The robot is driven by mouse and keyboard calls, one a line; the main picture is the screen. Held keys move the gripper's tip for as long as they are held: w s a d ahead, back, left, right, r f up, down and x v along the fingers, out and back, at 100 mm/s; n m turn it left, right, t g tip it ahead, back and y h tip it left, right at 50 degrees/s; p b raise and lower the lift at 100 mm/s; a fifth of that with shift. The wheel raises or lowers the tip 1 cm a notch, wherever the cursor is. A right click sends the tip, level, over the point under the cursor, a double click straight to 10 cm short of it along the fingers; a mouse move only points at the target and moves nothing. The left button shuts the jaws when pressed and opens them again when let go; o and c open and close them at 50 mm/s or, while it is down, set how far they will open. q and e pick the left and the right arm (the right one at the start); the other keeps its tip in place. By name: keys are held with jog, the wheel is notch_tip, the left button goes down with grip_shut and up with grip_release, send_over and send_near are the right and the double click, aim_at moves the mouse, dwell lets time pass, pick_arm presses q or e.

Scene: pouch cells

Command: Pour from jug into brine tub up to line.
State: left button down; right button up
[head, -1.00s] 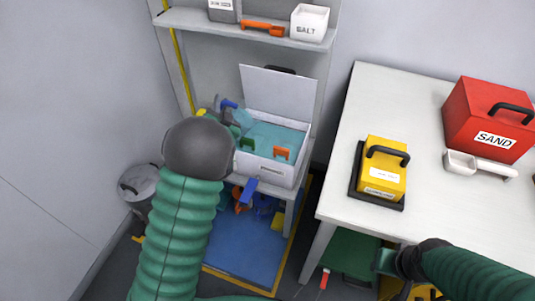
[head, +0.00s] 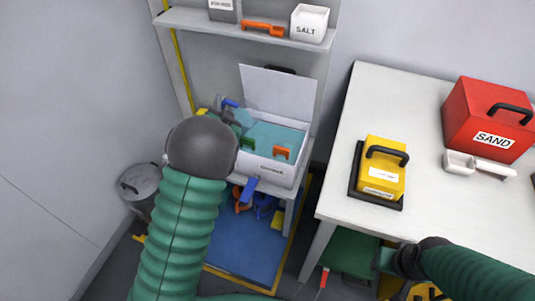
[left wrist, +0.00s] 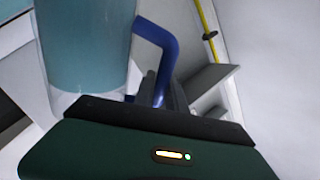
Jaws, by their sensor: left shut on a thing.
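The brine tub (head: 272,172) is a white box with its lid up at the back, on a small stand in the head view. Teal liquid lies inside it, with a green and an orange handle at its near side. I cannot make out a fill line. My left gripper (head: 222,114) is shut on the jug's blue handle (left wrist: 165,45), at the tub's left edge. The jug (left wrist: 85,45) is clear with teal liquid in it; in the head view it is small and partly hidden. No stream can be made out. My right gripper (head: 386,259) is low beside the white table, its fingers not clear.
A shelf (head: 230,32) with a salt box (head: 309,23) and an orange scoop is above the tub. A grey bin (head: 140,185) stands at the left. The white table (head: 350,212) at the right bears a yellow box (head: 382,172) and a red sand box (head: 487,118).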

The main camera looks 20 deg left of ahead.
pick_arm(q)
jog(key=shift+r, duration=0.25)
jog(key=shift+w+d+r+m+p, duration=0.1)
jog(key=shift+d+r+m+p, duration=0.1)
jog(key=shift+m+p, duration=0.1)
dwell(0.5)
jog(key=shift+w+d+r+m+p, duration=0.1)
jog(key=shift+d+r+m+p, duration=0.1)
jog(key=shift+m+p, duration=0.1)
dwell(0.5)
jog(key=shift+w+d+r+m+p, duration=0.1)
jog(key=shift+d+r+m+p, duration=0.05)
jog(key=shift+m+p, duration=0.2)
jog(key=shift+r, duration=0.1)
dwell(0.4)
jog(key=shift+w+d+r+m+p, duration=0.1)
jog(key=shift+d+r+m+p, duration=0.05)
jog(key=shift+d+m+p, duration=0.15)
jog(key=shift+a, duration=0.1)
dwell(0.3)
